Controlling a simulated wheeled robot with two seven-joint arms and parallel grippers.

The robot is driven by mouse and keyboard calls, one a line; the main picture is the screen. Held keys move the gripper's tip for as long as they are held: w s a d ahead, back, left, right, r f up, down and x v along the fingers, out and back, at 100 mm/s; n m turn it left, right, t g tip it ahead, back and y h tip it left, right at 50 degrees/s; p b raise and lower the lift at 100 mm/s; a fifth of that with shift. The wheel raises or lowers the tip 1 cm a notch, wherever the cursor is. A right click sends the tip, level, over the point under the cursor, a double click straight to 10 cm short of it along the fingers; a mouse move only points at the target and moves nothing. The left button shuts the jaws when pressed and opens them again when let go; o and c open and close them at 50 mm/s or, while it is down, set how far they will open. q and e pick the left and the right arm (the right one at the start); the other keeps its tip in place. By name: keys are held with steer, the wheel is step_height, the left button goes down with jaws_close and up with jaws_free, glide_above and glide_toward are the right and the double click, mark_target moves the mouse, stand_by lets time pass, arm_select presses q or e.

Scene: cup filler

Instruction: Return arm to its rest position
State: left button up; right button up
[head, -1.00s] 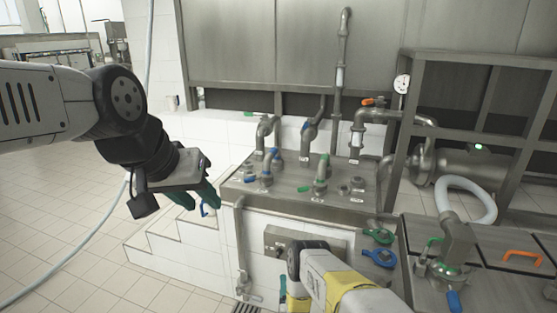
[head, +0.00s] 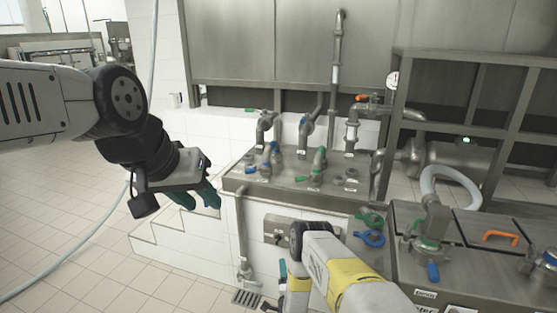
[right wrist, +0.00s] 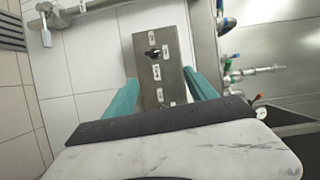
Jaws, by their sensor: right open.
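My left gripper (head: 197,196) hangs in the air at the left in the head view, left of the steel counter (head: 238,182). Its two teal fingers look spread, with nothing between them. My right arm comes in at the bottom centre, and its gripper is mostly hidden there behind the arm. In the right wrist view my right gripper (right wrist: 160,92) is open and empty. Its teal fingers frame a grey switch box (right wrist: 142,50) on the white tiled wall. The box also shows in the head view (head: 277,225), partly covered by my arm.
Several pipes and valves stand on the counter. Blue (head: 371,238) and green (head: 370,217) ring-shaped parts hang at its right side. A steel cabinet with an orange handle (head: 500,237) stands at the right. A hose (head: 80,240) crosses the left.

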steer(key=w+d+r+n+g, duration=0.1)
steer(key=w+r+n, duration=0.1)
steer(key=w+r, duration=0.6)
steer(key=w+r+n+g, duration=0.2)
steer(key=w+r, duration=0.3)
steer(key=r, duration=0.5)
steer(key=s+d+r+n+g, duration=0.1)
steer(key=d+r+n, duration=0.1)
steer(key=r, duration=1)
steer(key=s+d+r+n+g, duration=0.2)
steer(key=r, duration=0.9)
steer(key=s+d+r+n+g, duration=0.1)
steer(key=s+d+r+n, duration=0.15)
steer(key=s+r, duration=0.6)
steer(key=s+d+r+n+g, duration=0.25)
steer(key=s+r, duration=0.35)
steer(key=s, duration=0.5)
steer(key=s+d+n+g, duration=0.2)
steer(key=s+n, duration=0.2)
steer(key=s, duration=1.8)
steer(key=shift+d+r+y, duration=0.2)
steer(key=shift+r+y, duration=0.1)
steer(key=shift+r, duration=0.1)
